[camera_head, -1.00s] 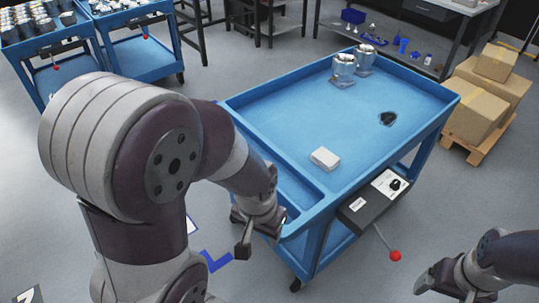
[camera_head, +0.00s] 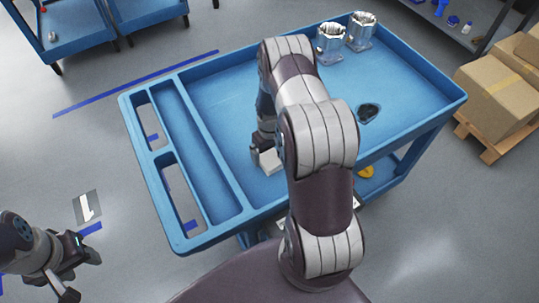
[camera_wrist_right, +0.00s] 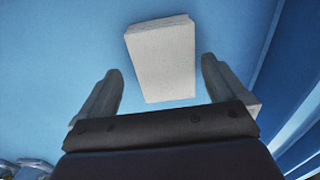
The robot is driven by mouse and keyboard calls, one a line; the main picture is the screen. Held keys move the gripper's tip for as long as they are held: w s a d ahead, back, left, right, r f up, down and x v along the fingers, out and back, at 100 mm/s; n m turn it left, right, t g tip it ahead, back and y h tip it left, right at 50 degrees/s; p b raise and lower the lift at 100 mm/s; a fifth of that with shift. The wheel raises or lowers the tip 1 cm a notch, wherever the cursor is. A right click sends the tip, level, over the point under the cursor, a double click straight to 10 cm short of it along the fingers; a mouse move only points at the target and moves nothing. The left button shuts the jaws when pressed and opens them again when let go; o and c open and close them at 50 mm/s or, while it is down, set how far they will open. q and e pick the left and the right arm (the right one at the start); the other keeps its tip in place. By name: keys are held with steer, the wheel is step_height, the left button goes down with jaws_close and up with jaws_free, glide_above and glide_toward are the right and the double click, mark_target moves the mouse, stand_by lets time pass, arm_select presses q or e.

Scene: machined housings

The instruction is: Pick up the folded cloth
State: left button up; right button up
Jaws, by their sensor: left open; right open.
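The folded cloth (camera_head: 268,163) is a small white block-like pad lying flat on the blue cart's top, partly hidden by my right arm in the head view. In the right wrist view the cloth (camera_wrist_right: 160,48) lies ahead of and between the two fingers. My right gripper (camera_wrist_right: 162,70) is open and empty, with a finger on each side of the cloth's outline and blue surface showing between; whether they touch it I cannot tell. My left gripper (camera_head: 84,276) is open and empty at the lower left, off the cart.
The blue cart (camera_head: 215,252) has raised rims and a long side trough. Two metal housings (camera_head: 331,44) (camera_head: 361,32) stand at its far edge. A dark oval object (camera_head: 368,112) lies right of my arm. Cardboard boxes (camera_head: 497,97) stand on a pallet at right.

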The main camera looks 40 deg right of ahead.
mark_target(266, 156)
steer(key=shift+s+a+f, duration=0.15)
steer(key=shift+a+f, duration=0.35)
steer(key=shift+a, duration=0.05)
steer(key=shift+f, duration=0.1)
steer(key=shift+d+f, duration=0.15)
steer(key=shift+d, duration=0.2)
steer(key=c, duration=1)
steer(key=shift+a, duration=0.2)
steer(key=shift+c, duration=0.3)
steer(key=shift+d+r, duration=0.15)
steer(key=shift+r, duration=0.2)
steer(key=r, duration=0.2)
steer(key=a+r+b, duration=0.1)
steer(key=r, duration=0.1)
steer(key=shift+w, duration=0.3)
arm_select(q)
steer(key=f+b, duration=0.1)
steer(key=a+f, duration=0.1)
steer(key=shift+f+b, duration=0.4)
arm_select(e)
steer(key=w+a+r, duration=0.4)
steer(key=a+r, duration=0.2)
steer(key=a, duration=0.3)
steer(key=shift+w+a+r, duration=0.25)
steer(key=shift+w+a, duration=0.05)
